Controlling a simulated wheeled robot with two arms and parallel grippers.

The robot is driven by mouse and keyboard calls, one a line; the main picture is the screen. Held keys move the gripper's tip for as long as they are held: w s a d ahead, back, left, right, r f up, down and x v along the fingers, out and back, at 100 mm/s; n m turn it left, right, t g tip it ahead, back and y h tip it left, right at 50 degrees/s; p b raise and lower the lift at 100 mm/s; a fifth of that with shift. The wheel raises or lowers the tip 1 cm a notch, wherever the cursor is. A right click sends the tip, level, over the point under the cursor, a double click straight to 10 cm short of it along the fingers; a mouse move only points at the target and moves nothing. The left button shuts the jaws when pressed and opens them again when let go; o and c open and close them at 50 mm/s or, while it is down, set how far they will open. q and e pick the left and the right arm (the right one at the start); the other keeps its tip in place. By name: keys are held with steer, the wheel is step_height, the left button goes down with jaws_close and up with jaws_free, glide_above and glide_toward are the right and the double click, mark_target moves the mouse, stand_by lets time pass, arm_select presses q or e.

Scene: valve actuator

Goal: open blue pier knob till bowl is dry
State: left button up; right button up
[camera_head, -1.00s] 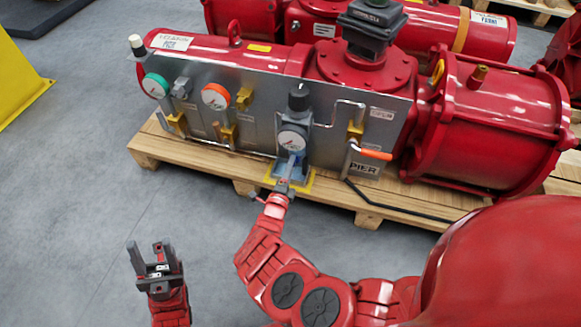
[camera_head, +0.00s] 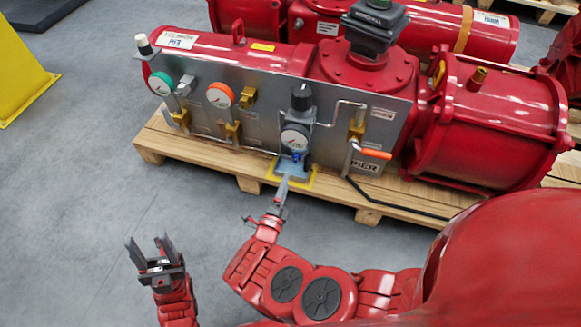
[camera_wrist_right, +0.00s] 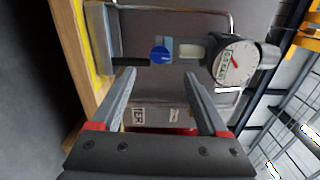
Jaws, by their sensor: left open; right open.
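The blue knob (camera_head: 296,156) sits below the gauge of the grey regulator on the PIER panel. In the right wrist view the blue knob (camera_wrist_right: 160,54) is a round disc beside a pale sight window (camera_wrist_right: 190,51), apparently part of the bowl; I cannot tell whether liquid is in it. My right gripper (camera_head: 284,182) is open and empty, pointing at the knob from the front. In the right wrist view the knob lies beyond and between the fingertips (camera_wrist_right: 158,76), apart from them. My left gripper (camera_head: 148,247) is open and empty, over the floor at left.
The white-faced gauge (camera_head: 295,139) is just above the knob. An orange-handled lever (camera_head: 376,155) is to the right, and green and orange gauges (camera_head: 220,95) are to the left. The wooden pallet (camera_head: 205,166) carries the red actuator (camera_head: 480,110).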

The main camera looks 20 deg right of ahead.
steer(key=p+v, duration=0.1)
steer(key=v, duration=0.8)
